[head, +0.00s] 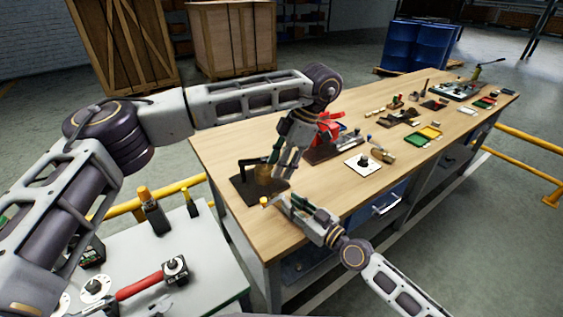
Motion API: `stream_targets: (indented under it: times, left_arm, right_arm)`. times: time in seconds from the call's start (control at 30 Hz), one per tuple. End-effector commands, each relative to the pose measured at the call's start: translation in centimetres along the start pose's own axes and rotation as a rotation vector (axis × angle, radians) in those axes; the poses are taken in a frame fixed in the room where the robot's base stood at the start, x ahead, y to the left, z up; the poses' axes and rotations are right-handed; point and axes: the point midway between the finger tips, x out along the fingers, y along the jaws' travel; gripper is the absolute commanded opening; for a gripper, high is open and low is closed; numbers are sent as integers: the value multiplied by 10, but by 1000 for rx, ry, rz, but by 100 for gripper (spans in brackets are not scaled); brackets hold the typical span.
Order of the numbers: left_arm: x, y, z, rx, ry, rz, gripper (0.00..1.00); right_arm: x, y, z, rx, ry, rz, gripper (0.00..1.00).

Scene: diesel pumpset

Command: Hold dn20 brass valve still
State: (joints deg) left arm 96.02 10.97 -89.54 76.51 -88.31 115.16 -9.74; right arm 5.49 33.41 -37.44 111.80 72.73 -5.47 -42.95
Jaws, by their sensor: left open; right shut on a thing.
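A brownish brass-coloured piece (266,174), perhaps the dn20 brass valve, is on a dark mat (243,192) at the near left end of the wooden bench, beside a black upright fixture (249,169). My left gripper (282,170) is open and points down beside this piece, partly covering it. I cannot tell whether they touch. My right gripper (280,203) reaches in low at the bench's near edge. It is shut, with a small yellow-ended piece (264,201) at its tips. The valve's details are too small to make out.
A red vise-like tool (329,126) stands just behind my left gripper. A white plate with a black knob (364,162) lies to the right. Several trays and parts line the bench farther off. A grey side table (205,264) holds a red-handled tool (139,288).

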Motion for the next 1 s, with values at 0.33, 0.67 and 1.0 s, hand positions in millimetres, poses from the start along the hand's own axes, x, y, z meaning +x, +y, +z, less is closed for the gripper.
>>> stream_targets:
  times: [0.33, 0.67, 1.0]
  left_arm:
    - [0, 0, 0, 0, 0, 0, 41]
    - [0, 0, 0, 0, 0, 0, 41]
    - [0, 0, 0, 0, 0, 0, 41]
  right_arm:
    - [0, 0, 0, 0, 0, 0, 50]
    - [-1, 0, 0, 0, 0, 0, 50]
    - [-11, 0, 0, -4, -1, -1, 50]
